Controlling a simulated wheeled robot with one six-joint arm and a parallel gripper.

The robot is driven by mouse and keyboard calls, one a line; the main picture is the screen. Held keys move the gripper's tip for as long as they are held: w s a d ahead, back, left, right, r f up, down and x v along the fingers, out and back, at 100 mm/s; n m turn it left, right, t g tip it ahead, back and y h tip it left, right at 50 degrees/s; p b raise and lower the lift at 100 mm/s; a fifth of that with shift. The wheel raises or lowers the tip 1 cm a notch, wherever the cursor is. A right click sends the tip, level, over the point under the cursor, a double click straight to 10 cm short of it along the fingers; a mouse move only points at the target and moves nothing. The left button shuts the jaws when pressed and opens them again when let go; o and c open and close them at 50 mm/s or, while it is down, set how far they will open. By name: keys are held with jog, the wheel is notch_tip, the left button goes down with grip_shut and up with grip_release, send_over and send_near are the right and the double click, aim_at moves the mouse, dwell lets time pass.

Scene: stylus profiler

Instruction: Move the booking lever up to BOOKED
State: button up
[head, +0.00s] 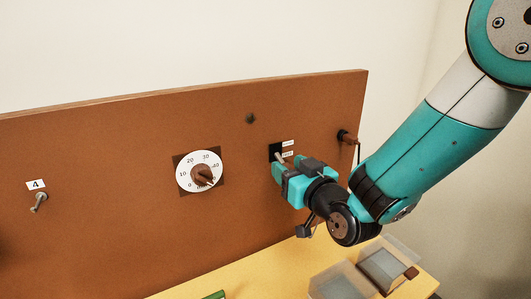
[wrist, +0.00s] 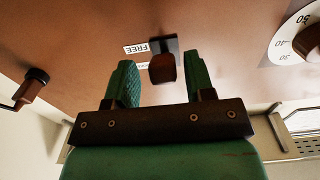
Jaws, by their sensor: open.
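The booking lever is a brown-handled lever (wrist: 163,70) on a small black plate (wrist: 163,44) in the brown panel. In the wrist view, which is upside down, a label reading FREE (wrist: 135,48) sits beside the plate; a second label is mostly hidden behind a finger. My gripper (wrist: 160,64) is open, with one green finger on each side of the lever handle and a visible gap to both. In the head view my gripper (head: 277,168) is at the panel just below the black plate (head: 274,150), hiding much of the lever.
A white dial (head: 200,171) with a brown pointer is left of the lever. A brown knob with a dark rod (head: 346,136) projects at the panel's right end. A hook (head: 39,202) under label 4 is far left. Clear bins (head: 385,268) stand on the yellow table below my arm.

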jog(key=shift+w+a, duration=0.2)
jog(key=shift+w, duration=0.05)
jog(key=shift+a, duration=0.15)
jog(key=shift+a, duration=0.1)
grip_shut()
